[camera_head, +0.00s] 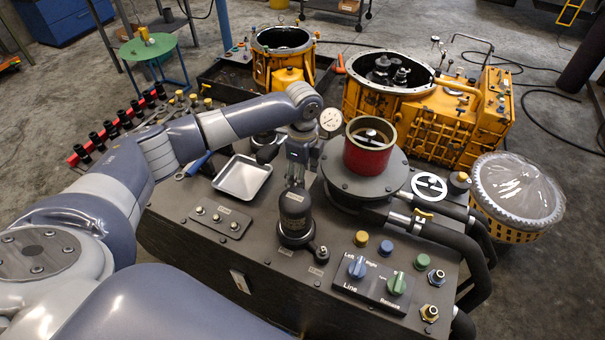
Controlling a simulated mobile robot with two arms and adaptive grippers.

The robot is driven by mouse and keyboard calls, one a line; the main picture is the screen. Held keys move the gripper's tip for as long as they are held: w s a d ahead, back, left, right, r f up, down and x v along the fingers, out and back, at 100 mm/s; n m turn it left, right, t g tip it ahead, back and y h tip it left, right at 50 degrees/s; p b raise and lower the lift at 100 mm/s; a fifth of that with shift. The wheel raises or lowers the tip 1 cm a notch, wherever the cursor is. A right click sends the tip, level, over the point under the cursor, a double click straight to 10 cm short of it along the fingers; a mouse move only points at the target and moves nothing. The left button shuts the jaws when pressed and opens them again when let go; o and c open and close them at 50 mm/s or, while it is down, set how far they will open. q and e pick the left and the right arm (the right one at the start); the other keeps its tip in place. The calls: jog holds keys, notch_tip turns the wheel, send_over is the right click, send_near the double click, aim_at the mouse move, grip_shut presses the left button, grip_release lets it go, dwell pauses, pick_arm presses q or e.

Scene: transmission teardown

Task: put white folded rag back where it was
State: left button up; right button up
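I cannot make out a white folded rag in this view. My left arm reaches in from the left, and my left gripper (296,180) points down over the dark bench top. It is directly above or behind a black cylindrical fitting (295,215); I cannot tell whether they touch. Its fingers are small and partly hidden, so whether they are open or shut, or hold anything, is unclear. My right gripper is not in view.
A shallow metal tray (242,178) lies left of the gripper. A red cylinder (369,147) on a round plate and a dial gauge (330,121) stand close by on the right. A control panel (374,283) is in front. Yellow housings (462,125) stand behind.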

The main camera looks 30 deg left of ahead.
pick_arm(q)
jog(key=o, duration=0.9)
jog(key=shift+f, duration=0.1)
jog(key=shift+o, duration=0.2)
notch_tip(320, 180, up, 12)
jog(key=b, duration=0.2)
